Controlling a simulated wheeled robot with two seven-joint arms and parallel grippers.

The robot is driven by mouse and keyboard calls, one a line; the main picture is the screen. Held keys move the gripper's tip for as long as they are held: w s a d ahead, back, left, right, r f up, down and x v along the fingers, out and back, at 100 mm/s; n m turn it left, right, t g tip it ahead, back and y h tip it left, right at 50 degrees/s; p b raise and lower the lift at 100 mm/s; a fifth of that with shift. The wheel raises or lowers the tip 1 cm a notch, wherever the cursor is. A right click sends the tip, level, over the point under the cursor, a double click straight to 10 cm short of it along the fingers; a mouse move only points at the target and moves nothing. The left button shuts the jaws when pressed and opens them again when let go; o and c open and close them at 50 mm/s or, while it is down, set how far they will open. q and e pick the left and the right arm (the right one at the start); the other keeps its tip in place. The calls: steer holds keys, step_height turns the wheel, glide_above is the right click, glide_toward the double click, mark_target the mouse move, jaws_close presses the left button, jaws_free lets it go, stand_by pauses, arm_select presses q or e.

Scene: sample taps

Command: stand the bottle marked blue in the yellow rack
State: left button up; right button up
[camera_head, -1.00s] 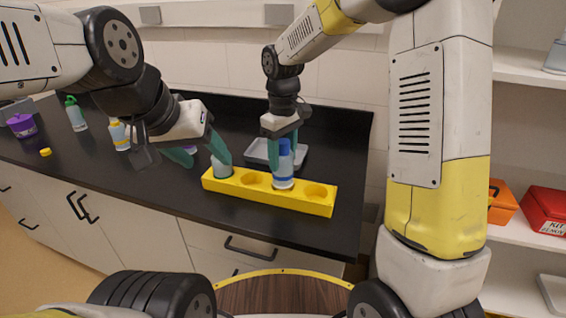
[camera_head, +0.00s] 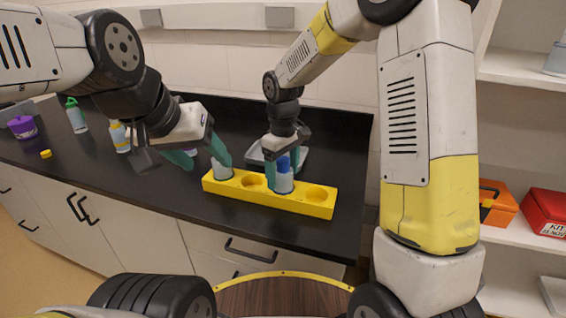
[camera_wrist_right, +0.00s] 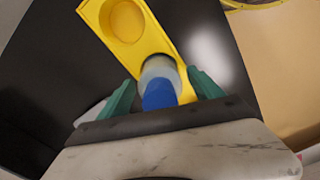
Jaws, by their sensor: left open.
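The bottle with a blue cap (camera_head: 283,183) is upright at the third hole from the left of the yellow rack (camera_head: 262,195). Its lower end is hidden by the rack, so it appears to be in the hole; whether it touches bottom cannot be seen. My right gripper (camera_head: 282,172) is shut on this bottle from above. The right wrist view shows the bottle's blue cap (camera_wrist_right: 160,94) between the green fingers (camera_wrist_right: 163,88). My left gripper (camera_head: 203,156) is open, its right finger beside a pale bottle (camera_head: 221,172) in the leftmost hole.
The rack's second hole (camera_head: 252,182) and rightmost hole (camera_head: 317,194) are empty. A grey tray (camera_head: 296,160) lies behind the rack. A purple container (camera_head: 22,127), a green-capped bottle (camera_head: 76,117), a yellow-marked bottle (camera_head: 120,138) and a small yellow piece (camera_head: 46,154) stand at the left.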

step_height(320, 180, up, 12)
steer(key=shift+r, duration=0.1)
steer(key=s+d+r+m+t+y, duration=0.1)
steer(key=s+d+r+m+t, duration=0.1)
steer(key=s+d, duration=0.5)
steer(key=s+d+r+m+t+y, duration=0.1)
steer(key=s+d+r+m+t, duration=0.2)
steer(key=s+d+m, duration=0.4)
steer(key=shift+s+r+t, duration=0.15)
steer(key=shift+s+t, duration=0.45)
steer(key=shift+s, duration=2.2)
steer(key=shift+d, duration=0.15)
